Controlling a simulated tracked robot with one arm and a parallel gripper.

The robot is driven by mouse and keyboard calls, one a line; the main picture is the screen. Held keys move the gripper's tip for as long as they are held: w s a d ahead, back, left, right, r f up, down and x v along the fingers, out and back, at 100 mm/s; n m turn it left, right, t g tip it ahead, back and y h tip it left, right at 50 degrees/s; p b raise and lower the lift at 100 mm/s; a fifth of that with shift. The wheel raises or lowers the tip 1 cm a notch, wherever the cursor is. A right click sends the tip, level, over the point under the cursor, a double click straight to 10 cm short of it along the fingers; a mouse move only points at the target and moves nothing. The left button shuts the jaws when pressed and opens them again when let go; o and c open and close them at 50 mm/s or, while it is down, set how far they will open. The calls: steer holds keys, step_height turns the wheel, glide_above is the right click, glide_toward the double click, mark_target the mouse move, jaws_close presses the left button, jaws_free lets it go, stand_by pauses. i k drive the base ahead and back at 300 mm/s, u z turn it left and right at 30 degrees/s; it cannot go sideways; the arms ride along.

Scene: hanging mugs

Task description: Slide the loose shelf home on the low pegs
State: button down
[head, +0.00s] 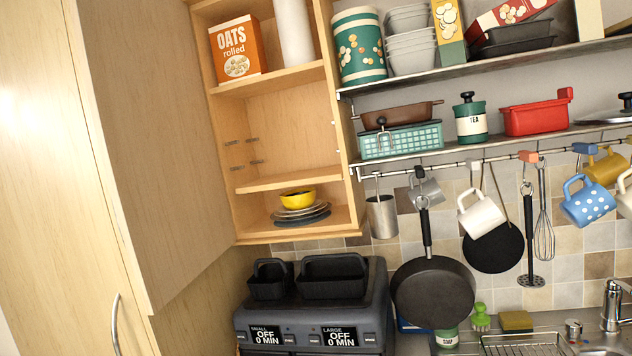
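A light wooden cabinet (288,115) stands open at the upper middle. Inside it, a thin wooden shelf (290,180) spans the lower part, above the cabinet floor. Two rows of small metal pegs (244,164) show on the left inner wall above this shelf. I cannot tell whether the shelf is loose, or what holds it up at its ends. My gripper is not in view.
A fixed-looking upper shelf (275,78) holds an oats box (238,50) and a white roll. A yellow bowl (298,196) on stacked plates sits under the lower shelf. The open door (150,130) is at left. A black air fryer (315,310) stands below; mugs and pans hang right.

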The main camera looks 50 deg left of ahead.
mark_target(334, 172)
steer(key=u, duration=0.45)
steer(key=i, duration=1.2)
steer(key=u, duration=1.05)
steer(key=i, duration=0.4)
steer(key=u, duration=0.25)
steer(key=k, duration=0.9)
steer(key=u, duration=0.15)
steer(key=i, duration=0.95)
steer(key=z, duration=0.1)
